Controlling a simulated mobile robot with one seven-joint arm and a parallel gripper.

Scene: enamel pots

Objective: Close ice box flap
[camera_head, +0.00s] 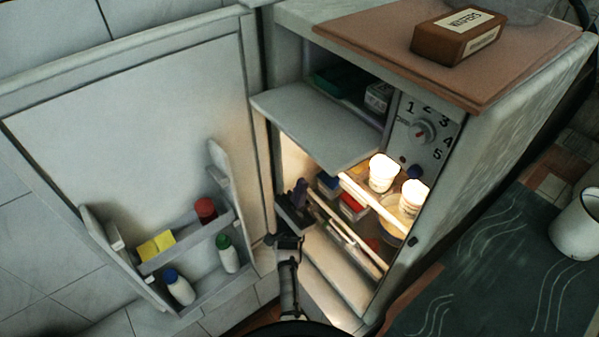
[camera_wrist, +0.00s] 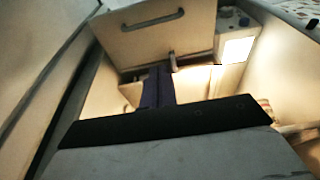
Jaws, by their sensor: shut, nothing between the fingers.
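The ice box flap (camera_head: 318,125) is a pale panel at the top of the open fridge. It is swung down and juts out nearly level, so the ice box (camera_head: 345,82) behind it is open. My gripper (camera_head: 301,188) is below the flap, just inside the left side of the fridge opening, with its fingers pointing up. It is shut and empty. In the wrist view the flap (camera_wrist: 158,45) with its bar handle fills the top middle. My dark fingers (camera_wrist: 172,62) reach up towards its lower edge; I cannot tell whether they touch it.
The fridge door (camera_head: 140,130) stands wide open at left, with bottles in its rack (camera_head: 190,255). Lit shelves hold white-lidded jars (camera_head: 382,172) and packets, right of my gripper. A numbered dial (camera_head: 422,131) sits right of the ice box. A brown box (camera_head: 458,38) lies on top.

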